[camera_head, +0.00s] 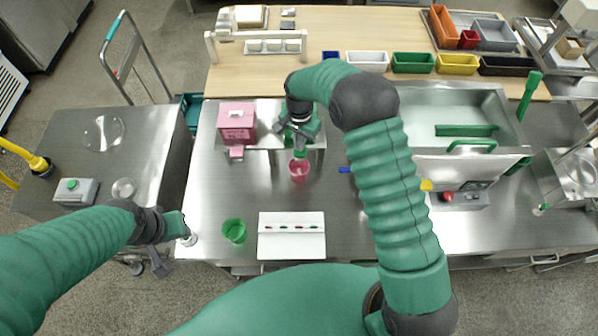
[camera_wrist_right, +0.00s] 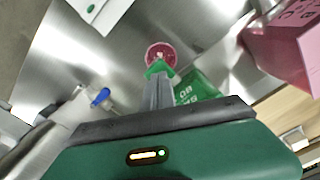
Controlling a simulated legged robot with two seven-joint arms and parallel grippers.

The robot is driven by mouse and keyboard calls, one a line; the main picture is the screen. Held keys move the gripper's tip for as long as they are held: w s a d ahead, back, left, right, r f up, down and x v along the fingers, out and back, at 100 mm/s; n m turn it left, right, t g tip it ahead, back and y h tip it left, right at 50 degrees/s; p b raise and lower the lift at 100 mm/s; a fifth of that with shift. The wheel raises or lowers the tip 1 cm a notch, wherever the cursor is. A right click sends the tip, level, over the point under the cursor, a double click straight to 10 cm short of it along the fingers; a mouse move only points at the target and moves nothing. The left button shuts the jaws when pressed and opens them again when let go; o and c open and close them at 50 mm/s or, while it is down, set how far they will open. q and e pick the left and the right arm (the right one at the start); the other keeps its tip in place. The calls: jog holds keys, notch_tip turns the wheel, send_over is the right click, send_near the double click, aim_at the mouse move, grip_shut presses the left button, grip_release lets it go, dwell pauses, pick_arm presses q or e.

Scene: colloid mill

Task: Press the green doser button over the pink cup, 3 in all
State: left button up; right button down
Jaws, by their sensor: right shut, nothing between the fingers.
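The pink cup (camera_head: 299,169) stands on the steel table below the doser rack; it also shows in the right wrist view (camera_wrist_right: 160,52). The green doser (camera_wrist_right: 197,89) sits on the rack, mostly hidden by my right gripper in the head view. My right gripper (camera_head: 300,142) is shut and empty, reaching down at the green doser's front. In the right wrist view its fingertips (camera_wrist_right: 158,76) overlap a small green part in front of the cup; I cannot tell whether they touch it. My left gripper (camera_head: 180,243) is low at the table's left front edge, its jaws unclear.
A pink doser (camera_head: 237,120) stands left on the rack. A green cup (camera_head: 234,231) and a white board (camera_head: 291,247) with several small pieces lie at the front. A grey box with a green button (camera_head: 73,187) is on the left table. A sink (camera_head: 455,115) is right.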

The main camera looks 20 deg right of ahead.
jog(key=shift+f+b, duration=0.6)
jog(key=shift+f, duration=0.6)
jog(key=shift+r, duration=0.15)
jog(key=shift+r+p, duration=1)
jog(key=shift+r, duration=0.3)
jog(key=shift+f, duration=0.15)
